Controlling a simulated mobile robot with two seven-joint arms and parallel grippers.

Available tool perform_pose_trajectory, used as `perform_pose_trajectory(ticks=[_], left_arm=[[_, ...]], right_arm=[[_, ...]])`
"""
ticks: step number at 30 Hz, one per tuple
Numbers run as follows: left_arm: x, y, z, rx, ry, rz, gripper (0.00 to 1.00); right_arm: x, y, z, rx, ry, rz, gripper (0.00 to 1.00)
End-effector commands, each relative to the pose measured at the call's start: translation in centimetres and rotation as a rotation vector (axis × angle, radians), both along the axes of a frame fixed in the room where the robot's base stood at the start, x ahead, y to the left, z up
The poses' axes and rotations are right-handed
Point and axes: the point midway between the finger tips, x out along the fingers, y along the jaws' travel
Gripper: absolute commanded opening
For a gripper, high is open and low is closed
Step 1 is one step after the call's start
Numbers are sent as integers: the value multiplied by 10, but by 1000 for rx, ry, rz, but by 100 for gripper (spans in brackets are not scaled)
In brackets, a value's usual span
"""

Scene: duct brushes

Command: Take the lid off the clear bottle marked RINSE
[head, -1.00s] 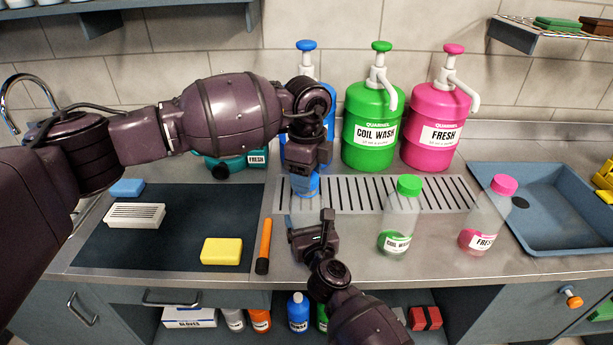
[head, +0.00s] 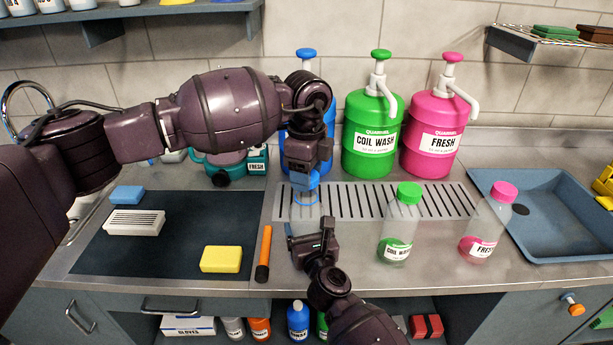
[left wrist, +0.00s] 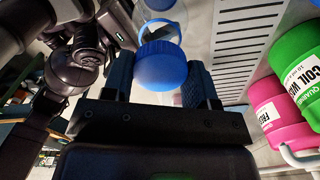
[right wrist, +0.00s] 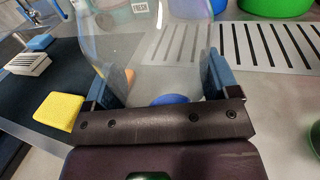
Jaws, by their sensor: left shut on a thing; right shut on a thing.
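The clear bottle (head: 306,217) stands upright on the counter at the front of the slotted drain strip, with a blue ring at its neck. No RINSE marking is readable on it. My left gripper (head: 303,178) is shut on the blue lid (left wrist: 160,66), which appears raised just above the bottle's neck. The lid sits between both fingers in the left wrist view. My right gripper (head: 311,236) is shut on the bottle's body from the front. In the right wrist view the clear wall (right wrist: 150,60) fills the space between the fingers, and the bottle's top is out of frame.
The COIL WASH bottle (head: 402,220) and FRESH bottle (head: 487,222) stand to the right. Green (head: 370,130) and pink (head: 434,130) pump jugs stand behind, a blue one (head: 292,155) behind my left gripper. An orange marker (head: 264,250) and yellow sponge (head: 221,259) lie left.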

Motion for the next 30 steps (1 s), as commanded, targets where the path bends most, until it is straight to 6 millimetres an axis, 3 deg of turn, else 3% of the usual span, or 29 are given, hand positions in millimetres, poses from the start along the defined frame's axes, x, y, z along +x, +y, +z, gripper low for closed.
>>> perform_pose_trajectory(ticks=[6,14,15,18,30], left_arm=[[0,0,26,-1,-2,0,24],[0,0,29,0,-1,0,24],[0,0,29,0,-1,0,24],[0,0,29,0,-1,0,24],[0,0,32,-1,-2,0,24]], right_arm=[[0,0,0,1,1,0,15],[0,0,0,1,1,0,15],[0,0,0,1,1,0,86],[0,0,0,1,1,0,100],[-10,-3,0,1,1,0,100]])
